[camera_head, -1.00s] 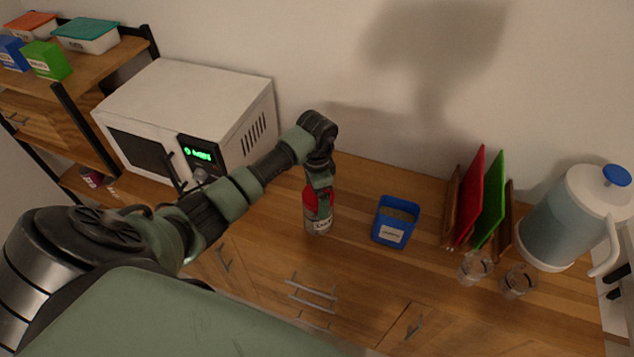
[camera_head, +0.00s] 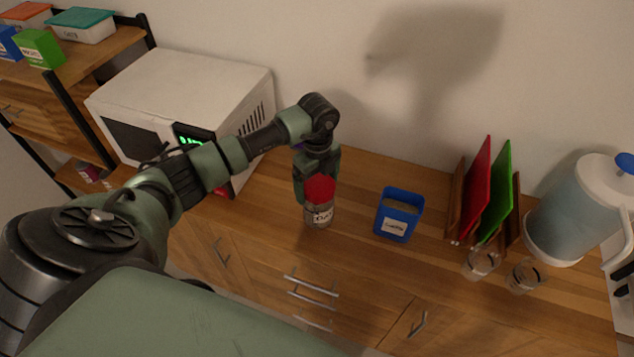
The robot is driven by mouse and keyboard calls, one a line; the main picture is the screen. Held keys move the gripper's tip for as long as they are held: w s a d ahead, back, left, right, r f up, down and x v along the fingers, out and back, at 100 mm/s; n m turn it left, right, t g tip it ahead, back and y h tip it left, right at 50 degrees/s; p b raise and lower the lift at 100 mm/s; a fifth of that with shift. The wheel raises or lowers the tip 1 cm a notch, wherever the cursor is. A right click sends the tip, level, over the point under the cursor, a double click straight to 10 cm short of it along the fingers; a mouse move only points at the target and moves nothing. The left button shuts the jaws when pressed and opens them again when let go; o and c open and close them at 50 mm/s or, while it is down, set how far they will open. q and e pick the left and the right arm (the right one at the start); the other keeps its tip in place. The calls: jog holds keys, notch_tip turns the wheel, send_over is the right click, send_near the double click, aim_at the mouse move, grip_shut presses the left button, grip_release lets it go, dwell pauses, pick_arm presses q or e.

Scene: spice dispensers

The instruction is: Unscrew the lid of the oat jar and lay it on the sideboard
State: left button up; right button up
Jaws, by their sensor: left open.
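A jar (camera_head: 319,216) with a pale label stands upright on the wooden sideboard (camera_head: 270,215); its label is too blurred to read for certain. Its red lid (camera_head: 321,190) is on top, partly hidden by my left gripper. My left gripper (camera_head: 308,193) points down at the lid, with a dark finger along the lid's left side. It is open; whether it touches the lid I cannot tell. My right gripper is not in view.
A blue container (camera_head: 399,215) stands just right of the jar. Red and green boards (camera_head: 478,190) in a rack, two glasses (camera_head: 481,264) and a pitcher (camera_head: 565,220) stand further right. A white microwave (camera_head: 185,90) is on the left, with a small red thing (camera_head: 221,190) by its base.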

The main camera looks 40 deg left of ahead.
pick_arm(q)
jog(key=m+b, duration=0.1)
jog(key=m, duration=0.1)
jog(key=m+b, duration=0.1)
jog(key=m, duration=0.2)
jog(key=shift+w+f+m+b, duration=0.15)
jog(key=shift+m+b, duration=0.15)
jog(key=shift+b, duration=0.05)
jog(key=m+b, duration=0.1)
jog(key=m, duration=0.2)
jog(key=shift+d+m+b, duration=0.1)
jog(key=shift+m+b, duration=0.2)
jog(key=c, duration=1.2)
jog(key=n+p, duration=0.1)
jog(key=n, duration=0.3)
jog(key=shift+r+p, duration=0.35)
jog(key=shift+p, duration=0.05)
jog(key=n+p, duration=0.1)
jog(key=n, duration=0.2)
jog(key=shift+n, duration=0.4)
jog(key=shift+f+n+p, duration=0.15)
jog(key=shift+n+p, duration=0.15)
jog(key=shift+n, duration=0.4)
